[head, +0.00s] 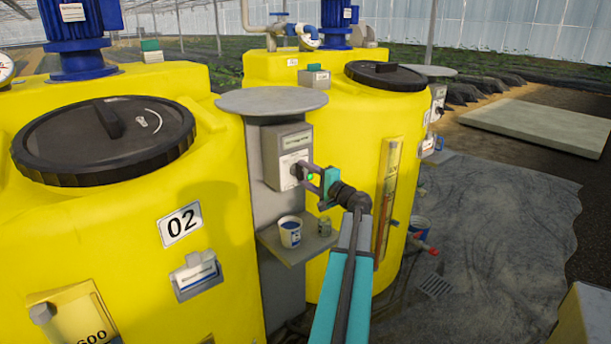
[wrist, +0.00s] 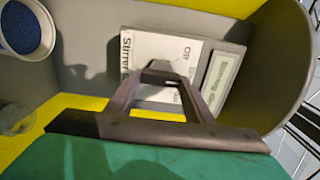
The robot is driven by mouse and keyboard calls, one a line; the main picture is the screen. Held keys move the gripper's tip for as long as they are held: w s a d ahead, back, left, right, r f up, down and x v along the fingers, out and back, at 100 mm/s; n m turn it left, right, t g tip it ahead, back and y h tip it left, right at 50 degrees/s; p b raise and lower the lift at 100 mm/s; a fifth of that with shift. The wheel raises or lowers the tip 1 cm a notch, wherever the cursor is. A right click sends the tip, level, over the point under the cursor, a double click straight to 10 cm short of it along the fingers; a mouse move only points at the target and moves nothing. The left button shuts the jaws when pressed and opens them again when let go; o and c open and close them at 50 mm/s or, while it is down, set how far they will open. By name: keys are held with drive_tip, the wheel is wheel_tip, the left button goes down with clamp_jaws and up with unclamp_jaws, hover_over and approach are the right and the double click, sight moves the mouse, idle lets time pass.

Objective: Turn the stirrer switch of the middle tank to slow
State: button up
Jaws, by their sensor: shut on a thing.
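In the wrist view my gripper (wrist: 162,76) is shut on the switch knob, which the fingers mostly hide. I cannot read which position the knob points to.
A small shelf (head: 292,246) below the box carries a white cup (head: 290,232) and a small jar (head: 324,227). A round grey plate (head: 272,100) tops the post. The farther yellow tank (head: 345,125) stands close beside my arm.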

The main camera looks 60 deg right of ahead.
drive_tip(key=o, duration=1)
drive_tip(key=shift+o, duration=0.2)
drive_tip(key=shift+s, duration=0.1)
drive_tip(key=b+v, duration=0.1)
drive_tip(key=v, duration=1.2)
drive_tip(key=shift+s+a+b, duration=0.2)
drive_tip(key=shift+s+b, duration=0.1)
drive_tip(key=shift+b, duration=0.1)
